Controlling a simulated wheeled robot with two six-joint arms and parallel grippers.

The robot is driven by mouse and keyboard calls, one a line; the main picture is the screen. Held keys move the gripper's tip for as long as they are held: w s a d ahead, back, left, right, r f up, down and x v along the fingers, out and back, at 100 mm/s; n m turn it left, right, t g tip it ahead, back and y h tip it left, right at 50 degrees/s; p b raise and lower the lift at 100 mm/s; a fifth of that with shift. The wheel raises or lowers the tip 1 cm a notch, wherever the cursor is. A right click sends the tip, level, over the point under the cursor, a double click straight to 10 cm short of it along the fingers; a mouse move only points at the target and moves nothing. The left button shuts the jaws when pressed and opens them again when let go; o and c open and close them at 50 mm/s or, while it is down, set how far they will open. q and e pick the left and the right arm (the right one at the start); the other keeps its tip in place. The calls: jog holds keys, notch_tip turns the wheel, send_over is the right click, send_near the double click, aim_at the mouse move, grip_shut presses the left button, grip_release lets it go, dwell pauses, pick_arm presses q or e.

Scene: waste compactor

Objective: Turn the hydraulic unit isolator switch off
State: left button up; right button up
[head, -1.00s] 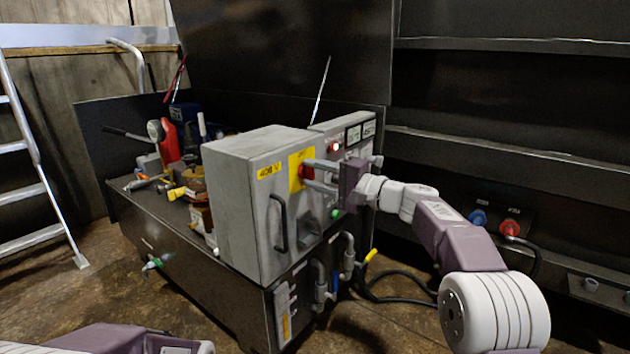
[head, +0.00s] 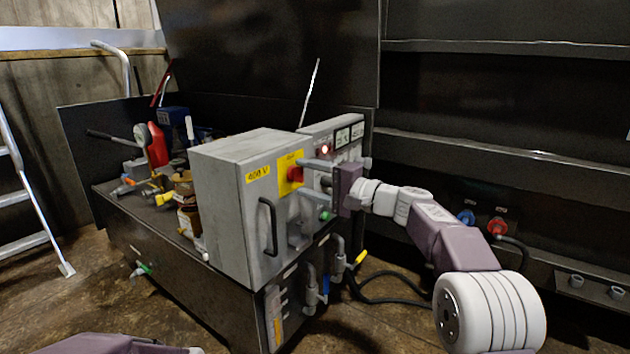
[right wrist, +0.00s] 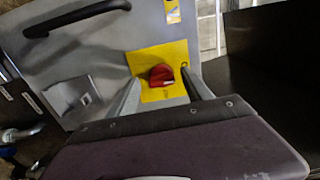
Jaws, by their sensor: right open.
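The isolator switch is a red knob (head: 295,174) on a yellow plate (head: 284,183) on the grey 400 V cabinet (head: 222,215). My right gripper (head: 314,179) is open in front of the cabinet's face, its fingers pointing at the switch. In the right wrist view the red knob (right wrist: 161,75) sits on its yellow plate (right wrist: 172,58), ahead of and between the two open fingers (right wrist: 165,92). I cannot tell whether a finger touches the knob. My left arm (head: 110,346) shows only at the bottom left, with its gripper out of frame.
A black door handle (head: 268,228) stands out from the cabinet below the switch. A panel with a lit lamp (head: 324,149) and gauges is just behind. Pipes with a yellow lever (head: 360,257) are below. Tools and a red bottle (head: 157,146) clutter the unit's top at left.

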jog(key=p+v, duration=0.1)
jog(key=v, duration=0.7)
jog(key=shift+p, duration=0.4)
jog(key=s+a+r+n+g+p, duration=0.1)
jog(key=s+a+r+p, duration=0.1)
jog(key=a+r+p, duration=0.35)
jog(key=s+f+g+p, duration=0.2)
jog(key=s+g+p, duration=0.1)
jog(key=s, duration=0.2)
jog(key=s+d+f+n+g+h+p, duration=0.25)
jog(key=s+f+g+h+p, duration=0.35)
jog(key=s+f, duration=0.75)
jog(key=s+d+f+n+h, duration=0.3)
jog(key=s+d+f+h, duration=0.5)
jog(key=s+d+f, duration=0.3)
notch_tip(320, 180, up, 38)
jog(key=w+d+p, duration=0.2)
jog(key=p, duration=3.5)
jog(key=shift+d+f+t, duration=0.2)
jog(key=shift+d+t, duration=0.1)
jog(key=shift+d, duration=0.05)
